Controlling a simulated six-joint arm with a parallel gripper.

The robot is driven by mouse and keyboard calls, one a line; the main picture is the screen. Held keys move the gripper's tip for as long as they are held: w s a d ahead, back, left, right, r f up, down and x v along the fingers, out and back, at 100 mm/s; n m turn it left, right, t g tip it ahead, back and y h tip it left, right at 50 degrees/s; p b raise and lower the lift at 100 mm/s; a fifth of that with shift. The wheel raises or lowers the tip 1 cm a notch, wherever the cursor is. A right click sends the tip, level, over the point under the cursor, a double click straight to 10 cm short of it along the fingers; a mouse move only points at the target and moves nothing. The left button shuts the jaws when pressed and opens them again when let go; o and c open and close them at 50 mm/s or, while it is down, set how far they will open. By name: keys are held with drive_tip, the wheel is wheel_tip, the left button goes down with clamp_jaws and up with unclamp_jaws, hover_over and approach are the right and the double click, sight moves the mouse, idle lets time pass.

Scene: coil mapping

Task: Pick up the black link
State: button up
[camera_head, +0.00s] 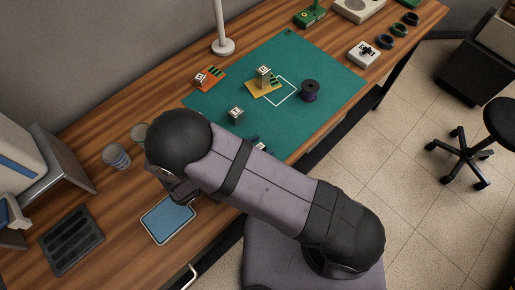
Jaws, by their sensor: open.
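I cannot pick out the black link for certain. A small black piece (367,49) sits on the white box (363,55) at the back right of the table; it is too small to tell whether it is the link.
A green mat (325,73) carries small cubes, a yellow card (264,90) and a dark spool (310,91). Cups (116,156), a blue pad (168,219) and a black tray (71,241) stand left. A lamp post (222,46) rises behind. Dark rings (386,41) lie at right.

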sight(264, 145)
drive_tip(key=shift+p+x, duration=0.55)
drive_tip(key=shift+x, duration=1.2)
drive_tip(key=shift+f, duration=0.15)
clamp_jaws()
drive_tip(key=shift+a, duration=0.1)
wheel_tip(264, 145, up, 10)
drive_tip(key=b, duration=0.2)
